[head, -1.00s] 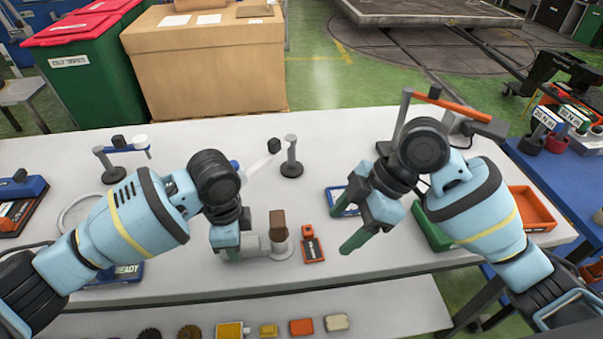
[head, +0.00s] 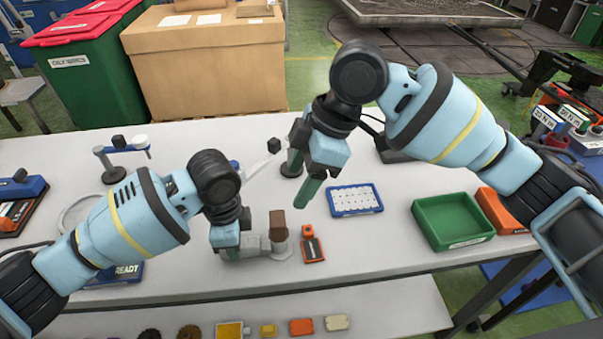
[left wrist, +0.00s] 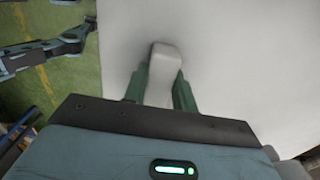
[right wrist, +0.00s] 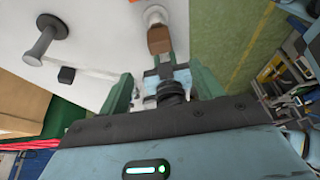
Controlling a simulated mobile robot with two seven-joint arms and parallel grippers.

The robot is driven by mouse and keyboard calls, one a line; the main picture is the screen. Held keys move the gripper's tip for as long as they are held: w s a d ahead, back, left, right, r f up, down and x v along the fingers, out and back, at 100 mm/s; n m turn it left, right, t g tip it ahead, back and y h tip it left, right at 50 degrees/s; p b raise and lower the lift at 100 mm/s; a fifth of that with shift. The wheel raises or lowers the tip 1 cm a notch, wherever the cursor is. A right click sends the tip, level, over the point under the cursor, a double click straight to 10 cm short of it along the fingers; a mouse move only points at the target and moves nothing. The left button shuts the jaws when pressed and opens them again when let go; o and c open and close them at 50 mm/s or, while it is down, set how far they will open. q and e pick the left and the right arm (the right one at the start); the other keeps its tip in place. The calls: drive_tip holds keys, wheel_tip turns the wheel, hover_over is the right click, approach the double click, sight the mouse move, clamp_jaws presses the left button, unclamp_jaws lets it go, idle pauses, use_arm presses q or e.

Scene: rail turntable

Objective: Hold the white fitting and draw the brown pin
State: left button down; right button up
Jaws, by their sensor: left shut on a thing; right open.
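The white fitting (head: 256,243) lies on the light grey table, left of centre. The brown pin (head: 278,222) stands upright in its right end. My left gripper (head: 232,250) is shut on the fitting; the left wrist view shows its pale end (left wrist: 164,60) between the green fingers (left wrist: 160,88). My right gripper (head: 303,190) is open and empty above the table, behind and to the right of the pin. In the right wrist view the brown pin (right wrist: 159,39) shows beyond the open fingers (right wrist: 160,88), apart from them.
A blue tray of white pieces (head: 355,199) and a green bin (head: 452,220) stand to the right. An orange and black tool (head: 313,247) lies close right of the fitting.

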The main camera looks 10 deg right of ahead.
sight(275, 218)
use_arm(q)
drive_tip(key=shift+f, duration=0.1)
use_arm(e)
drive_tip(key=x, duration=1.2)
drive_tip(key=shift+c, duration=0.3)
drive_tip(key=c, duration=1.2)
drive_tip(key=shift+r, duration=0.1)
drive_tip(key=shift+r, duration=0.65)
drive_tip(key=shift+r, duration=2.95)
drive_tip(key=shift+r, duration=0.1)
drive_tip(key=shift+r, duration=2.45)
